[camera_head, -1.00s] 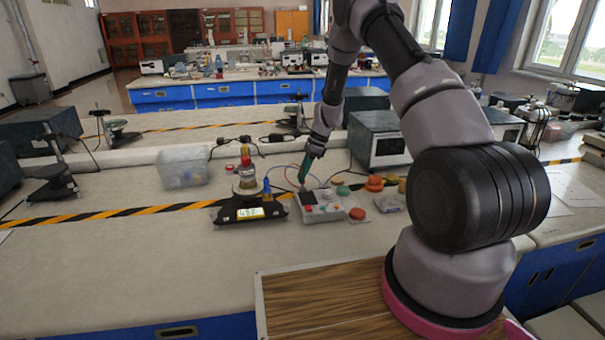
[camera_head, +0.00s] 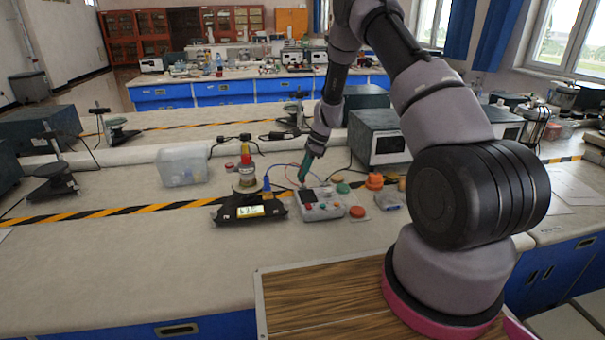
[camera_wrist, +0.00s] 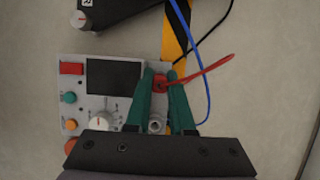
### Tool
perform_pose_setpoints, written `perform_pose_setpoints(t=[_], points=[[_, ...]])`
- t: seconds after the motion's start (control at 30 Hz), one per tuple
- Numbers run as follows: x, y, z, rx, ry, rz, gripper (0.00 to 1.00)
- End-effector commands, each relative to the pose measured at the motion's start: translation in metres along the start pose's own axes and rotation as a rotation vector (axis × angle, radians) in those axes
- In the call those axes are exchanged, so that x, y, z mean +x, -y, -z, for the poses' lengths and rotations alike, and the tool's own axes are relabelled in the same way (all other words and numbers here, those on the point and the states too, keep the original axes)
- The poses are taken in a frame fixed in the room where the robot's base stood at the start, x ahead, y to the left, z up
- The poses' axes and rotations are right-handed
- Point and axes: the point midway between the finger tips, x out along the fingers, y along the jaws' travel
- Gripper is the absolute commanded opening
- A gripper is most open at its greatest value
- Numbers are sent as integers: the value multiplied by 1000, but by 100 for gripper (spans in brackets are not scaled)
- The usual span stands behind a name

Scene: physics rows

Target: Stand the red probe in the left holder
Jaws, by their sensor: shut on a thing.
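My gripper (camera_wrist: 163,86) has green fingers and is shut on the red probe (camera_wrist: 161,84), whose red end shows between the fingertips in the wrist view. A red cable (camera_wrist: 206,71) runs from it to the right. The fingers are over one edge of a grey instrument box (camera_wrist: 97,103) with a dark screen, knob and buttons. A round metal socket (camera_wrist: 155,126) shows between the fingers. In the head view my gripper (camera_head: 303,178) points down at the back left of the box (camera_head: 336,212). The probe's lower end is hidden. I cannot tell which part is the left holder.
A blue cable (camera_wrist: 207,95) curves near the fingers. A dark oven-like unit (camera_head: 375,135) stands behind right.

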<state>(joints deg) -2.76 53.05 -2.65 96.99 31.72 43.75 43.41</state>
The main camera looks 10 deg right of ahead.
Motion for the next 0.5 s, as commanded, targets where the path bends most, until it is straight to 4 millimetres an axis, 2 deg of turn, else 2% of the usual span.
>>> perform_pose_setpoints(t=[0.5], points=[[6, 0, 3, 0, 0, 0, 0]])
